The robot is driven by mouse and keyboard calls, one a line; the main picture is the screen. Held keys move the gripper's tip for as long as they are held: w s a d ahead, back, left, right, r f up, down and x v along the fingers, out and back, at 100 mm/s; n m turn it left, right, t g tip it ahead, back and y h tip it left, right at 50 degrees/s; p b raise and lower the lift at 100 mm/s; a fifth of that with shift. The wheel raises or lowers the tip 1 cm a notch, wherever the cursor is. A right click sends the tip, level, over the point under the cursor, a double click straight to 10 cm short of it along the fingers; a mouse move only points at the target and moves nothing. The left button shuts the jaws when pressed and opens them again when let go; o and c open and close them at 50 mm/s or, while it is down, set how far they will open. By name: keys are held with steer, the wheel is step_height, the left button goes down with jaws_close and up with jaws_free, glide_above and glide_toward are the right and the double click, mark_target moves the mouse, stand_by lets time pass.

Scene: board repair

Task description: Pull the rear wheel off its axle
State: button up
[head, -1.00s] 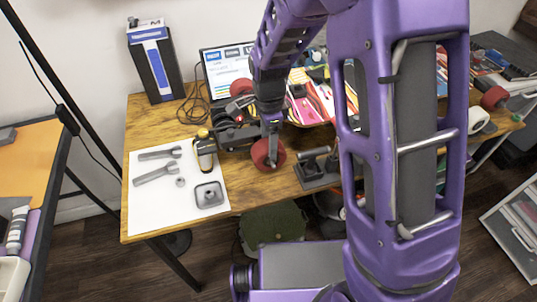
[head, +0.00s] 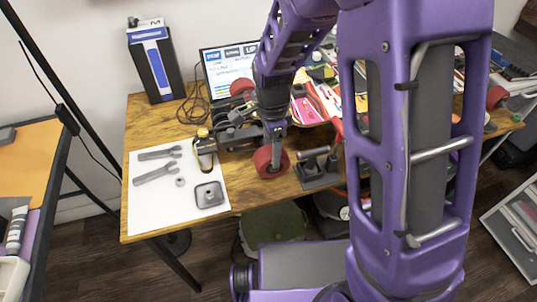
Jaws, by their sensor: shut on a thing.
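The red wheel (head: 271,162) is at the front edge of the wooden table in the head view. My gripper (head: 275,143) comes down from above and is shut on it; the fingertips are partly hidden by the arm. The dark truck (head: 236,134) with the axle is just left of and behind the wheel. I cannot tell whether the wheel is still on the axle. The skateboard deck (head: 315,103) has a colourful underside facing up and is partly hidden behind my arm.
A white mat (head: 150,215) holds wrenches (head: 155,172), a nut (head: 180,182) and a square grey part (head: 209,194). A yellow-and-black item (head: 204,146) stands beside the truck. A dark grey tool (head: 317,172) lies right of the wheel. More red wheels (head: 241,87) show behind.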

steer(key=s+d, duration=0.1)
steer(key=s, duration=0.4)
steer(key=shift+s+d, duration=0.35)
steer(key=shift+s, duration=0.05)
stand_by(0.4)
steer(key=s+d+r+p, duration=0.1)
steer(key=s+r+p, duration=0.4)
steer(key=r+p, duration=0.1)
steer(key=shift+s+d+r+p, duration=0.35)
steer(key=shift+s+r+p, duration=0.05)
steer(key=shift+r, duration=0.15)
stand_by(0.5)
stand_by(0.5)
